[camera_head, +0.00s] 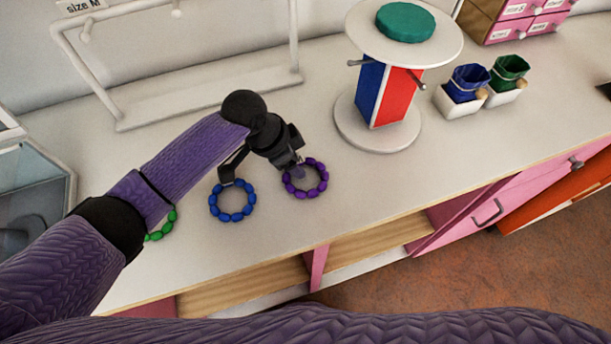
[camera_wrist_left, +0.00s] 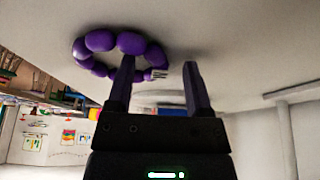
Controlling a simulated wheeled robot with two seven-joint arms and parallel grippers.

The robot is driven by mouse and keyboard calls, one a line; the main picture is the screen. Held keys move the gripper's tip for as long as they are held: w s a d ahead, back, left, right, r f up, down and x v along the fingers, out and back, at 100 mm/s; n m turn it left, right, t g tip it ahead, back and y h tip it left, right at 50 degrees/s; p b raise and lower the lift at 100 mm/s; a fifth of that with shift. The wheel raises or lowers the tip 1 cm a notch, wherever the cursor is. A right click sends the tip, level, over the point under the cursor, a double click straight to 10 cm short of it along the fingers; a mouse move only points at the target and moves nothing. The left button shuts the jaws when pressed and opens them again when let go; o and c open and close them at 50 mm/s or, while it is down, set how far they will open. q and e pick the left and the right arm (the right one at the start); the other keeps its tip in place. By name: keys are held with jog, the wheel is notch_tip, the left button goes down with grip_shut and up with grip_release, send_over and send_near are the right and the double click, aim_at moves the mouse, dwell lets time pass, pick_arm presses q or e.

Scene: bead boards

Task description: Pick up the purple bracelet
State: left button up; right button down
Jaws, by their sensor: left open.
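The purple bracelet (camera_head: 322,176) lies on the white counter, at the right of my left gripper. It also shows at the upper left of the left wrist view (camera_wrist_left: 100,41). My left gripper (camera_head: 263,172) is open and empty, low over the counter. In the left wrist view, one finger of the gripper (camera_wrist_left: 160,66) overlaps the bracelet's edge, and the other finger is clear of it. In the head view, that nearer finger reaches over the ring's left part. I cannot tell whether it touches the beads. My right gripper is out of view.
A blue bracelet (camera_head: 214,200) lies just left of the purple one. A green bracelet (camera_head: 168,224) is partly hidden behind my left arm. A round white stand (camera_head: 349,133) with a red and blue block is behind to the right. The counter's front edge is close.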

pick_arm(q)
jog(key=shift+c, duration=0.3)
grip_shut()
jog(key=shift+r, duration=0.1)
